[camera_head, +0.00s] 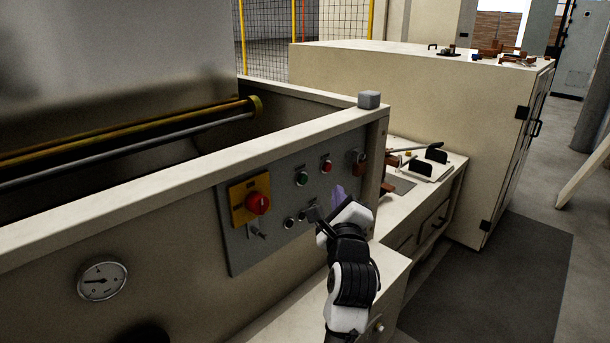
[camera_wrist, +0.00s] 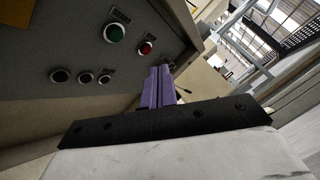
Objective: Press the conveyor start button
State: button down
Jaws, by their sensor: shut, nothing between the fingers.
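A grey control panel (camera_head: 268,232) is set in the cream side wall of the hopper. It carries a green button (camera_head: 302,179), which I take for the start button, and a red button (camera_head: 326,167) to its right. In the wrist view the green button (camera_wrist: 114,33) is upper left of my fingers and the red button (camera_wrist: 146,48) is nearer them. My gripper (camera_head: 338,193), with purple fingers, is in front of the panel, below and right of the buttons. In the wrist view my gripper (camera_wrist: 157,85) is shut and empty, apart from both buttons.
A red knob on a yellow plate (camera_head: 250,199) is left on the panel, with small black controls (camera_wrist: 84,77) below the buttons. A padlock (camera_head: 358,162) hangs at the panel's right. A bench (camera_head: 401,188) with tools and a large cabinet (camera_head: 420,90) stand right.

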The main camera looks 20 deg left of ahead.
aim_at(303, 179)
jog(key=shift+w+d+f+m+g+h, duration=0.15)
jog(key=shift+w+d+f+m, duration=0.05)
jog(key=shift+d+f+m, duration=0.2)
jog(key=shift+w+d+f+m+g+h, duration=0.2)
jog(key=shift+f+m, duration=0.1)
jog(key=shift+f, duration=0.15)
jog(key=shift+a, duration=0.1)
jog(key=w+a, duration=0.3)
jog(key=a, duration=0.5)
jog(key=shift+a, duration=0.15)
dwell(1.6)
jog(key=shift+w+a, duration=0.15)
jog(key=shift+a, duration=0.15)
jog(key=shift+w+a, duration=0.15)
jog(key=shift+a, duration=0.25)
dwell(0.6)
dwell(0.4)
jog(key=shift+s+d, duration=0.3)
jog(key=shift+d, duration=0.5)
